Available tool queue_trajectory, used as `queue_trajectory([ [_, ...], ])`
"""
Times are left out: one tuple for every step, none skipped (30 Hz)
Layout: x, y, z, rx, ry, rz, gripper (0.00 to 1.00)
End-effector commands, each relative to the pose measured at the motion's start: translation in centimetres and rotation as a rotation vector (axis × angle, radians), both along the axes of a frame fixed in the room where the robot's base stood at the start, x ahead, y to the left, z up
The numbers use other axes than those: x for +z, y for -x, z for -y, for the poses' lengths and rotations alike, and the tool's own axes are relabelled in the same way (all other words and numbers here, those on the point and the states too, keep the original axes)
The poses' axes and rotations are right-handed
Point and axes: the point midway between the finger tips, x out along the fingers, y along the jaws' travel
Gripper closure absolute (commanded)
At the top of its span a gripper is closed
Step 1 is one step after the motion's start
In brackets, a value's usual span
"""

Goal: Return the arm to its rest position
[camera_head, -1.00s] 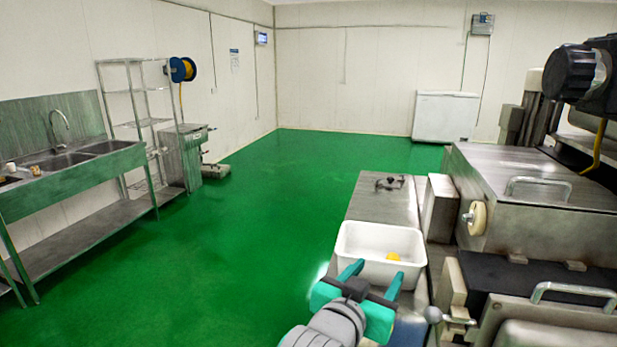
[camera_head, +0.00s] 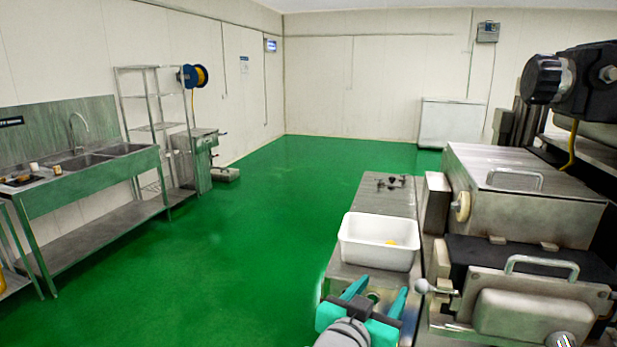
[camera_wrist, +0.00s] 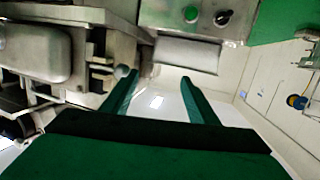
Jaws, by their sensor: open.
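My gripper (camera_head: 378,293) is at the lower middle of the head view, its two teal fingers spread and pointing forward. Nothing shows between the fingers. In the wrist view my gripper (camera_wrist: 158,80) also has its fingers apart and empty. In the head view the fingertips are on the near side of a white bin (camera_head: 375,257), with a gap in the picture between them. A small yellow thing (camera_head: 390,242) shows inside the bin. Most of my arm is out of view.
The steel machine (camera_head: 525,210) stands close on the right, with a ball-ended lever (camera_head: 421,286) near my gripper. The bin sits on a steel surface (camera_head: 387,201). A sink bench (camera_head: 95,185) and wire rack (camera_head: 155,127) line the left. Green floor (camera_head: 240,235) between is clear.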

Motion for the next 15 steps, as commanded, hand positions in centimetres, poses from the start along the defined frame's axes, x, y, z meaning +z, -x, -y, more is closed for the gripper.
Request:
queue_trajectory([
  [-0.7, 0.0, -0.1, 0.006, 0.007, -0.007, 0.46],
  [-1.0, -0.1, -0.2, 0.009, 0.012, -0.008, 0.46],
  [-1.5, -0.1, -0.2, 0.014, 0.019, -0.011, 0.46],
  [-1.8, -0.1, -0.3, 0.018, 0.024, -0.013, 0.46],
  [-2.2, -0.1, -0.4, 0.022, 0.029, -0.014, 0.46],
  [-2.8, -0.1, -0.4, 0.028, 0.037, -0.018, 0.46],
  [-3.2, -0.1, -0.5, 0.034, 0.043, -0.019, 0.46],
  [-3.7, -0.1, -0.6, 0.039, 0.049, -0.022, 0.46],
  [-4.3, -0.1, -0.8, 0.048, 0.058, -0.024, 0.46],
  [-4.9, -0.1, -0.9, 0.055, 0.065, -0.028, 0.46],
  [-5.5, 0.0, -1.0, 0.062, 0.072, -0.031, 0.46],
  [-6.5, 0.1, -1.2, 0.073, 0.083, -0.036, 0.46],
  [-7.3, 0.2, -1.4, 0.083, 0.092, -0.04, 0.46],
  [-8.1, 0.3, -1.6, 0.095, 0.101, -0.043, 0.46],
  [-9.3, 0.5, -1.9, 0.11, 0.113, -0.048, 0.46],
])
